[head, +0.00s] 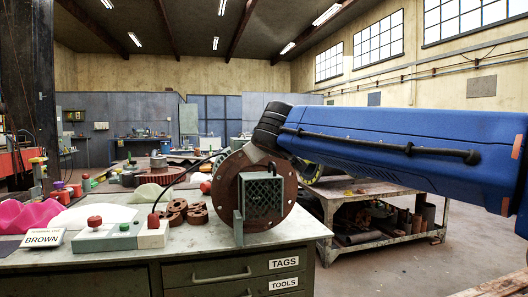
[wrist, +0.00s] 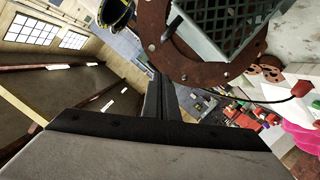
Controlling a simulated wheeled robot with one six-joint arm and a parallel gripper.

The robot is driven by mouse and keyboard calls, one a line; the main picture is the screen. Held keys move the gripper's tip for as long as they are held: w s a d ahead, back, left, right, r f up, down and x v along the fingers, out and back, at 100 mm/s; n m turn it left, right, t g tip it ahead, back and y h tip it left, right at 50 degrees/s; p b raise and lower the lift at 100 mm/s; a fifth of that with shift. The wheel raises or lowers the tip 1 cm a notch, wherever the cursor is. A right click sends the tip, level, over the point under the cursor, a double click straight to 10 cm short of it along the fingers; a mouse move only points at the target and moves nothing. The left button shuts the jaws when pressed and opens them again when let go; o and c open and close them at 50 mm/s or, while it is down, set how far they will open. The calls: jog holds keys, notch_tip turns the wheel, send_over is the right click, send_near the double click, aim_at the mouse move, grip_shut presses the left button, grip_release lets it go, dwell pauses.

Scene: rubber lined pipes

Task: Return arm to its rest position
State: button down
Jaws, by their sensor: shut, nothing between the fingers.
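My blue arm reaches in from the right edge of the head view to above the near cabinet, with its dark end close to a rusty round flange (head: 228,190). The flange stands upright and has a grey grille box (head: 262,192) at its centre. In the wrist view my gripper (wrist: 157,82) shows as dark fingers close together, with nothing held. The flange (wrist: 160,45) and its grille box (wrist: 215,20) are just beyond and to the right of the fingers there. In the head view I cannot clearly make out the fingers.
The green cabinet top (head: 190,246) holds a button box (head: 122,236), brown rings (head: 183,212), a "BROWN" sign (head: 44,238) and pink material (head: 28,216). A metal workbench (head: 372,190) with pipes beneath stands behind at right. Open floor (head: 465,245) lies right of it.

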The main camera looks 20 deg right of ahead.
jog(key=v, duration=0.6)
jog(key=s+d+f+m+g, duration=0.1)
jog(key=s+d+f+g, duration=0.35)
jog(key=f, duration=0.75)
jog(key=s+d+f+m+g, duration=0.2)
jog(key=s+d+f, duration=0.3)
jog(key=s+f, duration=0.55)
jog(key=s+a+f+m+g+y, duration=0.1)
jog(key=s+f+g, duration=0.1)
jog(key=s+f, duration=0.4)
jog(key=s+a+f+g+y, duration=0.1)
jog(key=s+f, duration=0.6)
jog(key=f, duration=0.7)
jog(key=shift+f+m+g+y, duration=0.3)
jog(key=shift+m+g+y, duration=0.1)
jog(key=shift+g, duration=0.15)
